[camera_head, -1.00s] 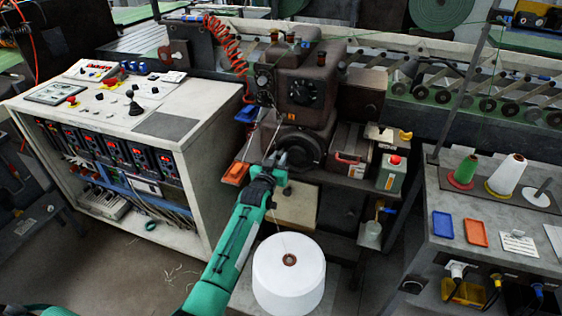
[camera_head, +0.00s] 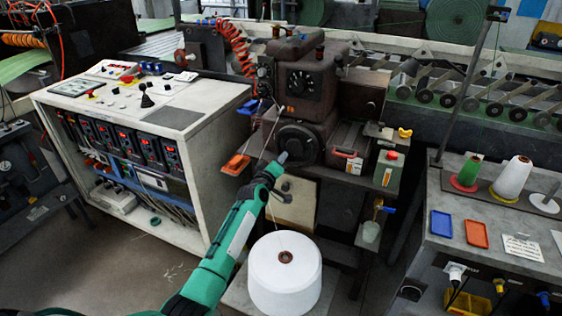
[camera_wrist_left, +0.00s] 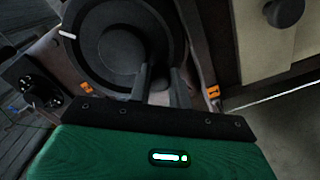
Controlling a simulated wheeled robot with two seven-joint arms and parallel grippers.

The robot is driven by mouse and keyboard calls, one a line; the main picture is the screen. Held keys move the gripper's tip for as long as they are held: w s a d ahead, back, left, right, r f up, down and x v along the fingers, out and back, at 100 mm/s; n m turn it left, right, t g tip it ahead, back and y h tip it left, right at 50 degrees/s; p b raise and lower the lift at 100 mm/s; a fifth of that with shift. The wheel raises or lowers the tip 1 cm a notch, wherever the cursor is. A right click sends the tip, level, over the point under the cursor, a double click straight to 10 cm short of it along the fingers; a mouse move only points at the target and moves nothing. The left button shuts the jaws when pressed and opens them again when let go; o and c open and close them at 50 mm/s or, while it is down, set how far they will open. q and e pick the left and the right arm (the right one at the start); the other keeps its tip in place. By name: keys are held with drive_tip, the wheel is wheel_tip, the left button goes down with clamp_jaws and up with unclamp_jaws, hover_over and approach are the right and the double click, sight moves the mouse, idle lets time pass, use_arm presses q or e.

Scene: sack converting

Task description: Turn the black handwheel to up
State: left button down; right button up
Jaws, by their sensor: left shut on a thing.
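The black handwheel (camera_head: 312,140) is a dark round wheel on the front of the brown machine, above the white cone of thread. It fills the top of the left wrist view as a broad black ring around a round hub (camera_wrist_left: 122,48), with a short white mark (camera_wrist_left: 67,34) on its rim at the left. My left gripper (camera_head: 284,157) reaches it from the lower left. In the left wrist view its two fingers (camera_wrist_left: 160,80) are shut on the wheel's lower rim. The gripped part is mostly hidden by the fingers. My right gripper is out of view.
A control cabinet (camera_head: 175,119) with knobs stands left of my arm. An orange tray (camera_head: 236,164) lies close to my wrist.

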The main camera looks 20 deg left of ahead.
sight(295, 160)
use_arm(q)
drive_tip(key=d+n, duration=0.1)
drive_tip(key=n, duration=0.1)
drive_tip(key=d+f+n, duration=0.1)
drive_tip(key=n, duration=0.2)
drive_tip(key=shift+d+f, duration=0.1)
drive_tip(key=shift+f, duration=0.1)
drive_tip(key=shift+s+d+f+n, duration=0.1)
drive_tip(key=shift+d+n, duration=0.2)
drive_tip(key=shift+n, duration=0.6)
drive_tip(key=shift+d+n, duration=0.4)
drive_tip(key=shift+n, duration=0.6)
drive_tip(key=shift+d, duration=0.1)
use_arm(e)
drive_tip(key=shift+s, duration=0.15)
use_arm(q)
drive_tip(key=shift+n, duration=0.3)
drive_tip(key=c, duration=1.3)
unclamp_jaws()
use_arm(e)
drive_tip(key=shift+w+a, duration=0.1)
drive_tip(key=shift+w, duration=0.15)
